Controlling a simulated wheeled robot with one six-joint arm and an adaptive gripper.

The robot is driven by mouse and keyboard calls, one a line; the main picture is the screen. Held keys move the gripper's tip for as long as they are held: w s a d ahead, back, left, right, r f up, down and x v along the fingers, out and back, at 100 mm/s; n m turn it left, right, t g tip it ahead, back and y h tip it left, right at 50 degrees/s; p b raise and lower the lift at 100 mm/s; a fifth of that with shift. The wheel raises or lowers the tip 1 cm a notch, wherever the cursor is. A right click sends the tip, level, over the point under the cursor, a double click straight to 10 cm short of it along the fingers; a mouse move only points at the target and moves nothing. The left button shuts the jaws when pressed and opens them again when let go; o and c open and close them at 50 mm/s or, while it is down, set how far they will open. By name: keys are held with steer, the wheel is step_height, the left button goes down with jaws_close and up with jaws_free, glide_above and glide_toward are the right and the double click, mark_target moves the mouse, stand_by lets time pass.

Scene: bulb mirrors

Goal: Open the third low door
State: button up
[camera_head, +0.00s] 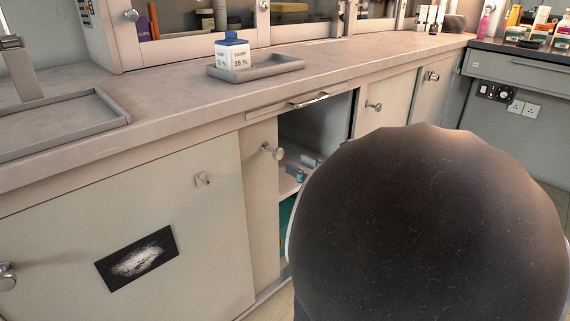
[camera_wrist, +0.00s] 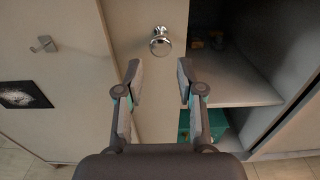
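A pale low door panel (camera_head: 259,190) with a round chrome knob (camera_head: 272,152) stands beside an open gap in the cabinet row. I cannot tell for sure whether it is the third low door. In the wrist view the knob (camera_wrist: 160,42) lies just beyond my gripper's fingertips, roughly midway between them. My gripper (camera_wrist: 158,75) is open and empty, with a finger on each side and the knob apart from both. In the head view my gripper is hidden behind a large dark rounded shape, probably part of my arm.
The open compartment (camera_wrist: 235,75) right of the panel has a shelf with small items and a teal box (camera_wrist: 208,125) below. A left door (camera_head: 130,235) bears a dark picture. More knobbed doors (camera_head: 385,100) stand to the right. The counter (camera_head: 180,95) overhangs the doors.

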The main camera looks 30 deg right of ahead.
steer(key=shift+s+d, duration=0.2)
steer(key=shift+s, duration=1)
